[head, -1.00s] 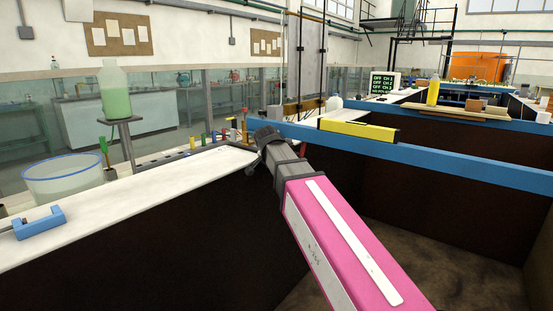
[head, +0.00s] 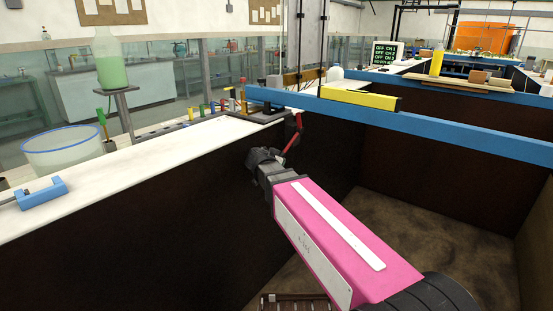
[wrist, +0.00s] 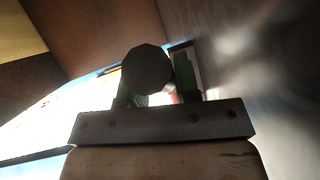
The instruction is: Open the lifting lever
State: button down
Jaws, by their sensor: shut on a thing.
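My gripper is shut on the lever's end; the exact contact is dark and partly hidden.
The white bench top (head: 130,165) runs along the left. A blue beam (head: 450,156) with a yellow level (head: 360,99) on it crosses right of the lever. A blue-rimmed tub (head: 62,150) and a green bottle (head: 108,65) stand at left.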

jog(key=shift+w+d+f, duration=0.1)
jog(key=shift+f, duration=0.1)
dwell(0.3)
jog(key=c, duration=0.8)
grip_release()
jog(key=shift+c, duration=0.2)
jog(key=v, duration=1)
jog(key=shift+s, duration=0.35)
jog(key=shift+a, duration=0.25)
